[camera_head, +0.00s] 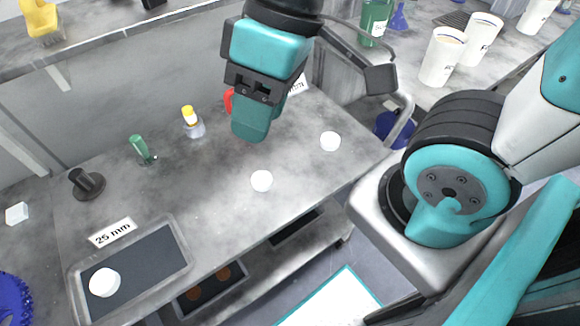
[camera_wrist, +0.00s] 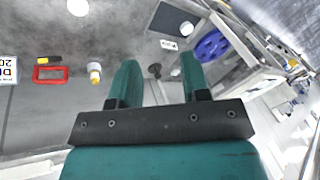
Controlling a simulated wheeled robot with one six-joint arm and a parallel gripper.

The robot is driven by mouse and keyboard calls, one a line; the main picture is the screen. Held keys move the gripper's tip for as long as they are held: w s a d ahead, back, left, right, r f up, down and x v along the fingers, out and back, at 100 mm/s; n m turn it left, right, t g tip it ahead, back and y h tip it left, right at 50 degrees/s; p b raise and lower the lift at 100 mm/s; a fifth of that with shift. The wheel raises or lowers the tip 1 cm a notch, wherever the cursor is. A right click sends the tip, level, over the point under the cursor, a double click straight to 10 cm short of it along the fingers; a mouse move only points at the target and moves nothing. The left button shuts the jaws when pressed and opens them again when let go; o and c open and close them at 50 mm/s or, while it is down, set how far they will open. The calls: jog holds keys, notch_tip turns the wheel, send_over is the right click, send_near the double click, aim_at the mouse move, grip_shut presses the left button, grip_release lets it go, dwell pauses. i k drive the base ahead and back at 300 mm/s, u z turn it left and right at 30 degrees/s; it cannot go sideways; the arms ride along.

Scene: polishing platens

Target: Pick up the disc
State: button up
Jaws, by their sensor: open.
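Three white discs show in the head view. One disc (camera_head: 262,181) lies on the grey bench near its front edge, and another disc (camera_head: 330,141) lies farther right. A third disc (camera_head: 104,282) sits on a dark mat in the tray (camera_head: 181,236) at lower left; it also shows in the wrist view (camera_wrist: 187,28). My gripper (camera_head: 250,130) hangs over the back of the bench, above and left of the nearer bench discs in the picture. In the wrist view its two teal fingers (camera_wrist: 160,75) are apart with nothing held between them. One bench disc (camera_wrist: 78,7) shows at the top edge there.
A yellow-capped bottle (camera_head: 191,122), a green-handled item (camera_head: 141,148) and a black peg (camera_head: 87,184) stand along the bench's back. A red frame (camera_wrist: 50,75) is partly hidden behind my gripper in the head view. A "25 mm" label (camera_head: 112,233) lies beside the tray. The bench middle is clear.

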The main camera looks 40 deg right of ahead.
aim_at(330, 141)
jog(key=z, duration=0.05)
jog(key=i, duration=0.5)
jog(key=k, duration=0.95)
jog(key=u, duration=0.8)
jog(key=i, duration=0.55)
jog(key=z, duration=1.7)
jog(key=i, duration=0.5)
jog(key=z, duration=0.1)
